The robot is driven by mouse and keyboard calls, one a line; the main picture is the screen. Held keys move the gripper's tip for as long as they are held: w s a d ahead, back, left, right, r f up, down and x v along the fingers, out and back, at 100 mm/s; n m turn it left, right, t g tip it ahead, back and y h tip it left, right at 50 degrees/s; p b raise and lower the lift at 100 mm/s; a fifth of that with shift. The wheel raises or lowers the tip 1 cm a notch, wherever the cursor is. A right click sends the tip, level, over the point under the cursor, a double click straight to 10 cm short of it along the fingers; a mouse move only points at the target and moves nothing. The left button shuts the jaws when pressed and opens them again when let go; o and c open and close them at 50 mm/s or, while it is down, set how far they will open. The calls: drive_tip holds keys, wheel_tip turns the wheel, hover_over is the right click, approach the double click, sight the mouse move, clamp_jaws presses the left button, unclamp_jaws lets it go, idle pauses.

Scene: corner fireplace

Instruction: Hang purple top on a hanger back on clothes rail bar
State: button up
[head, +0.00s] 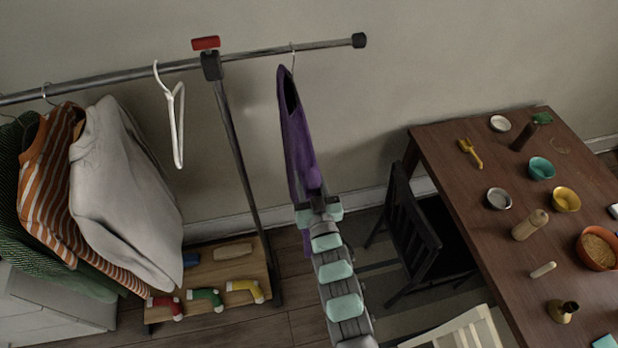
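The purple top (296,138) hangs on a hanger (293,58) whose hook is at the right end of the clothes rail bar (315,47). The hook appears to be over the bar, but I cannot tell whether the bar bears its weight. The top is seen nearly edge-on. My gripper (319,207) is at the lower part of the top, with purple fabric between and behind its fingers. It looks closed on the fabric, though the fingertips are partly hidden.
An empty white hanger (178,120), a grey sweatshirt (120,190) and an orange striped top (48,180) hang further left. A rail post (236,150) stands left of the purple top. A black chair (405,225) and a wooden table (455,150) with bowls are to the right.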

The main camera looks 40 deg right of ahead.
sight(312, 180)
clamp_jaws()
drive_tip(key=shift+r, duration=0.1)
drive_tip(key=shift+s+a+r+p, duration=0.1)
drive_tip(key=shift+s+r+p, duration=0.15)
drive_tip(key=shift+r, duration=0.25)
drive_tip(key=shift+s+a+r+p, duration=0.15)
drive_tip(key=shift+r+p, duration=0.15)
drive_tip(key=shift+r, duration=0.2)
drive_tip(key=shift+s+a+r+p, duration=0.35)
drive_tip(key=shift+s+r, duration=0.1)
drive_tip(key=shift+s, duration=0.1)
drive_tip(key=shift+s+a+r+p, duration=0.25)
drive_tip(key=shift+s+a+p, duration=0.1)
drive_tip(key=shift+s, duration=0.4)
drive_tip(key=shift+s+a, duration=0.1)
